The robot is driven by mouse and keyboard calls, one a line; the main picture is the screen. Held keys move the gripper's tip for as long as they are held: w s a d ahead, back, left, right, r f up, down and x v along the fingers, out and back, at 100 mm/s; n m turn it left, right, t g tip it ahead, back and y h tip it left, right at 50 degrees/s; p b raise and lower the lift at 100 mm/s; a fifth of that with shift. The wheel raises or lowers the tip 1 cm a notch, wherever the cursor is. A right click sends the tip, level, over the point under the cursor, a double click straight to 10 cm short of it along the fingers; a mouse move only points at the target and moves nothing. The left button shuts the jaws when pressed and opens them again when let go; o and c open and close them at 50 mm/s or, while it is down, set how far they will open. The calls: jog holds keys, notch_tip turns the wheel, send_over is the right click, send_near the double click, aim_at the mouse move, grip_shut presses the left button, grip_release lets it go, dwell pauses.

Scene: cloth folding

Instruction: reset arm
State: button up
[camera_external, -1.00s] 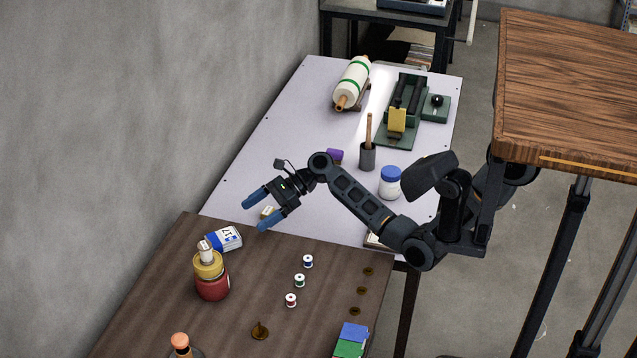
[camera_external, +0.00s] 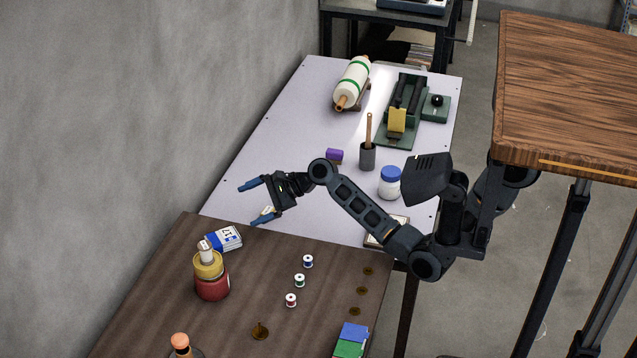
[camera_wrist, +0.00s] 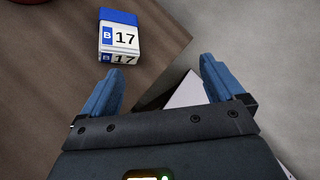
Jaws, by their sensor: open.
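My gripper (camera_external: 256,202) is open and empty, its two blue fingers spread apart. In the external view it hangs over the left edge of the pale table (camera_external: 262,150), near the corner of the dark wooden table (camera_external: 250,290). My arm reaches leftward from its mount by the right-hand table. In the wrist view the open blue fingers (camera_wrist: 160,85) frame the dark table's edge and the floor, with nothing between them. A blue and white box marked B 17 (camera_wrist: 119,38) lies ahead of the left finger. It also shows in the external view (camera_external: 226,239).
A red jar with a yellow top (camera_external: 211,278) stands beside the box. Three small spools (camera_external: 300,280) and several brass pieces (camera_external: 361,290) lie on the dark table. A blue-lidded jar (camera_external: 389,184) and a grey cup (camera_external: 367,156) stand on the pale table near my arm.

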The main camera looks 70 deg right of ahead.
jog(key=s+a+r+n+t+h+b, duration=0.1)
jog(key=s+r+n+t+h, duration=0.2)
jog(key=r+n, duration=0.25)
jog(key=s+a+r+n+t+h, duration=0.2)
jog(key=r+n+t, duration=0.1)
jog(key=r+n, duration=0.25)
jog(key=s+a+r+n+t+h+b, duration=0.1)
jog(key=s+r+n+t+h, duration=0.25)
jog(key=r, duration=0.35)
jog(key=s+a+f+n+g+y+p, duration=0.1)
jog(key=s+a+f+n, duration=0.15)
jog(key=s+f, duration=0.35)
jog(key=s+a+f+n+y, duration=0.1)
jog(key=s+f+n+y, duration=0.15)
jog(key=s+f, duration=0.4)
jog(key=s+f+n+g+p, duration=0.1)
jog(key=s+n+g, duration=0.1)
jog(key=s, duration=1.3)
jog(key=s+a+f+n+g+p, duration=0.1)
jog(key=s+f+n+g, duration=0.1)
jog(key=s, duration=1.3)
jog(key=shift+a+f+g, duration=0.2)
jog(key=shift+a+g, duration=0.05)
jog(key=shift+g, duration=0.4)
jog(key=shift+s, duration=0.1)
